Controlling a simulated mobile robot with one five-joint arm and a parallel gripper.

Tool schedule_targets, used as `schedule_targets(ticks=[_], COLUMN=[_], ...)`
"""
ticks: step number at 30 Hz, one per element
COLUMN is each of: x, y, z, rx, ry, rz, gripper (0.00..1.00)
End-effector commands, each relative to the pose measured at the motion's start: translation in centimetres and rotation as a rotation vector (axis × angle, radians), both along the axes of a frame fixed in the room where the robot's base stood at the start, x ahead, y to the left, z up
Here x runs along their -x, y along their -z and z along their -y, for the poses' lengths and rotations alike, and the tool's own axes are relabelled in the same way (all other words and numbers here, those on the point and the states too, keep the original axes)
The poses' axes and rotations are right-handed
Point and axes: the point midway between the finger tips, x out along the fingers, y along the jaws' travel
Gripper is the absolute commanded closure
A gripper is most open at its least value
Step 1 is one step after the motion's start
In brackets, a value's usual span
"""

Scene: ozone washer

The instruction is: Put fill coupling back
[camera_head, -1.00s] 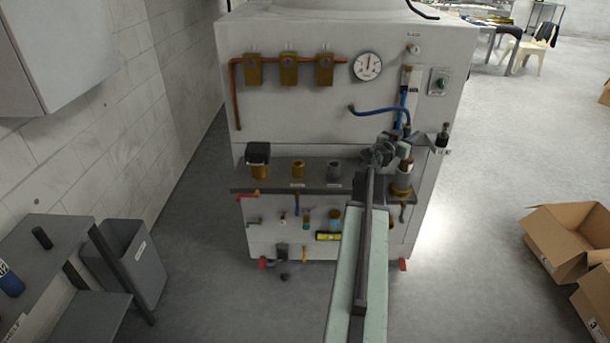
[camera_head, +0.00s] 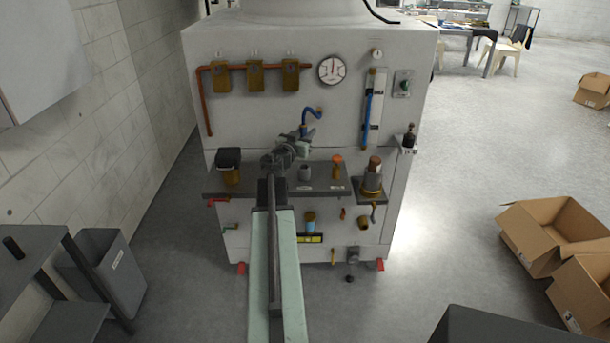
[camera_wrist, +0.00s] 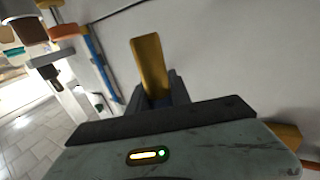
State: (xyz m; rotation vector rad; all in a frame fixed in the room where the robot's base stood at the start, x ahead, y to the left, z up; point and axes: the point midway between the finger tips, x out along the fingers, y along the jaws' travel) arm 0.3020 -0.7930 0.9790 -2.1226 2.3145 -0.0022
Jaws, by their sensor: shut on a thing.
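My gripper (camera_head: 301,147) is in front of the white washer panel, above the grey shelf, at the lower end of a short blue hose (camera_head: 312,117). In the wrist view, my gripper's dark jaws (camera_wrist: 157,94) are shut on an upright brass-coloured piece (camera_wrist: 150,62), which appears to be the fill coupling at the hose end. Its lower part is hidden between the jaws. In the head view the gripper covers the coupling.
The shelf (camera_head: 246,187) holds a black-capped brass jar (camera_head: 229,168), a grey cup (camera_head: 306,172) and an orange-topped fitting (camera_head: 338,168). A brass cylinder (camera_head: 371,181) stands on a bracket at right. A gauge (camera_head: 331,70) and blue-tubed flow meter (camera_head: 373,100) are above. Cardboard boxes (camera_head: 545,232) lie at right.

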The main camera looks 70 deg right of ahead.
Motion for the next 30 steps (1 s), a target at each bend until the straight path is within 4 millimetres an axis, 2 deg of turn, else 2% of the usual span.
schedule_targets(ticks=[4,10,17,24,30], x=[0.3,0.5,0.5,0.6,0.6], y=[2.0,6.3,6.8,10.5,10.0], z=[0.3,0.4,0.4,0.4,0.4], rx=[0.000,0.000,0.000,0.000,0.000], ry=[0.005,0.007,0.007,0.008,0.008], rz=[0.000,0.000,0.000,0.000,0.000], gripper=[1.00,1.00,1.00,1.00,1.00])
